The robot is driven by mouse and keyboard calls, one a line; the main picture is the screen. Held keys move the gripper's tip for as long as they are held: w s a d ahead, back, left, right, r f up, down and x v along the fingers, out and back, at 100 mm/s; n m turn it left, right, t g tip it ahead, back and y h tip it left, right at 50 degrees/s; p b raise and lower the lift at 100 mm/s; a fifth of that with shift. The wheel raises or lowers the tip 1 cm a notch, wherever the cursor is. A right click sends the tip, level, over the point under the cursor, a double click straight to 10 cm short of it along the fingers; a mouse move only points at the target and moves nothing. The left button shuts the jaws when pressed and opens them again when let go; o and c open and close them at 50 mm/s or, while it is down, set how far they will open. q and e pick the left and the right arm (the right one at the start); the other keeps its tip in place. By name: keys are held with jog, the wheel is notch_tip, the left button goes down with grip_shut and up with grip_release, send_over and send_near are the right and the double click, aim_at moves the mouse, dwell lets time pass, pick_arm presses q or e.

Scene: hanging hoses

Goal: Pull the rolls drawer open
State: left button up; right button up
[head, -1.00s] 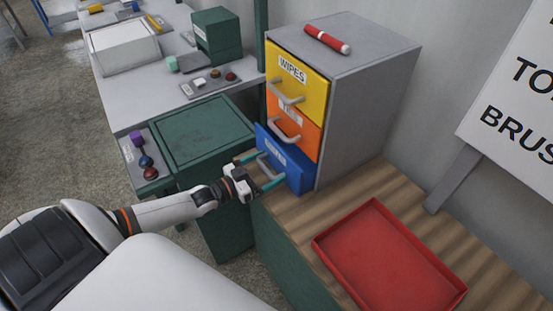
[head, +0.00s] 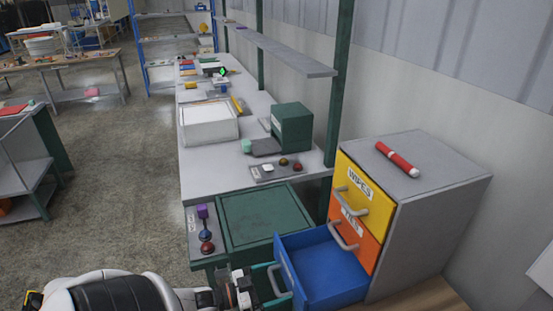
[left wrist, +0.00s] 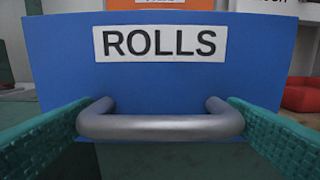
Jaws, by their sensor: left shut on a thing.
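The blue rolls drawer (head: 325,268) is the lowest in the grey cabinet (head: 435,205). It stands well out from the cabinet, and its inside looks empty. Its front shows a ROLLS label in the left wrist view (left wrist: 250,60). The grey bar handle (left wrist: 160,125) is on that front. My left gripper (head: 277,283) is at the handle, with a teal finger (left wrist: 45,140) at each end of the bar, shut on it. My right gripper is not in view.
Above are the yellow WIPES drawer (head: 358,195) and an orange drawer (head: 352,238), both closed. A red cylinder (head: 398,160) lies on the cabinet. A long grey bench (head: 225,165) runs behind.

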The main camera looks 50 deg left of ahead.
pick_arm(q)
jog(key=o, duration=1)
jog(key=shift+w+a+r, duration=0.1)
jog(key=shift+o, duration=0.2)
jog(key=shift+s+a, duration=0.1)
jog(key=shift+s, duration=0.25)
jog(key=b+v, duration=0.1)
jog(key=v, duration=1)
jog(key=shift+s+a+b, duration=0.15)
jog(key=shift+b, duration=0.15)
